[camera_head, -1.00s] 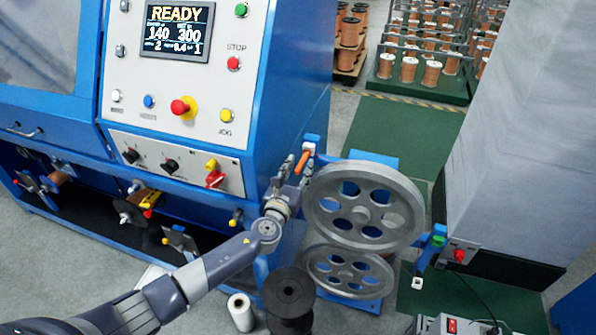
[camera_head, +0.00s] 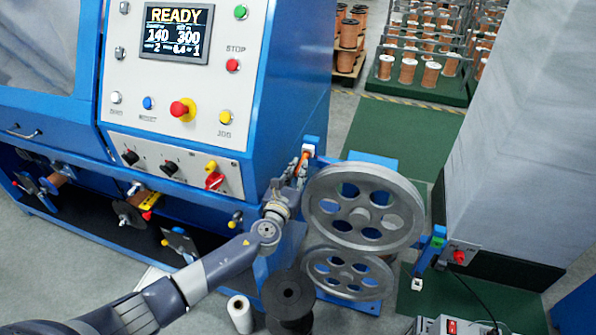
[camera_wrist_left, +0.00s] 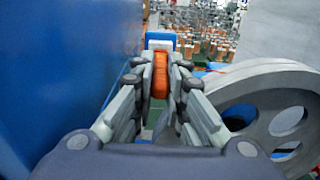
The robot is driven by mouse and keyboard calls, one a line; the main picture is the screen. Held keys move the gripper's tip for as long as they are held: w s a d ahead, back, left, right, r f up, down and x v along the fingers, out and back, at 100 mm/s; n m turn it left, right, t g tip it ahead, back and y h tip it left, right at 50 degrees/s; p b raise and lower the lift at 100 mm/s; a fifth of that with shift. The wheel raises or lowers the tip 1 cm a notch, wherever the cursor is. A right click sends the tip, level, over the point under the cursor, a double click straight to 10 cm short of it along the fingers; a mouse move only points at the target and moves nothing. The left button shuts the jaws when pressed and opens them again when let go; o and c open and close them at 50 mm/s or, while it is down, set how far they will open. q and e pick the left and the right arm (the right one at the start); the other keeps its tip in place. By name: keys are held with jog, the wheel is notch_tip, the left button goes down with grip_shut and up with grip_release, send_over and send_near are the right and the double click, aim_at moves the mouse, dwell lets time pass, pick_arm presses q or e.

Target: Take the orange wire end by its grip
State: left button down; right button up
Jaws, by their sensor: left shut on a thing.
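The orange wire-end grip (camera_head: 304,158) stands at the blue bracket beside the upper grey pulley (camera_head: 364,207). In the left wrist view the orange grip (camera_wrist_left: 160,75) sits between the two fingers, in front of a white and blue block (camera_wrist_left: 160,41). My left gripper (camera_head: 297,170) is shut on the orange grip, and its fingers hide part of it in the head view. In the left wrist view the left gripper (camera_wrist_left: 160,85) has a finger on each side of the grip. The wire itself is too small to make out. My right gripper is not in view.
The blue machine with its control panel (camera_head: 170,80) stands close on the left of the gripper. The lower pulley (camera_head: 348,272) is below the upper one. A black spool (camera_head: 289,295) and a white roll (camera_head: 240,313) stand on the floor. A grey cabinet (camera_head: 520,140) is at right.

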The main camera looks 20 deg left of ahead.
aim_at(296, 175)
pick_arm(q)
jog(key=shift+s, duration=0.1)
jog(key=shift+s, duration=0.55)
jog(key=shift+s+p, duration=0.25)
jog(key=shift+p, duration=0.1)
jog(key=shift+s+a, duration=0.1)
jog(key=shift+s, duration=0.3)
jog(key=shift+s, duration=0.2)
dwell(0.3)
jog(key=shift+s+p, duration=0.3)
jog(key=shift+s, duration=0.05)
jog(key=shift+s, duration=0.2)
jog(key=shift+f, duration=0.1)
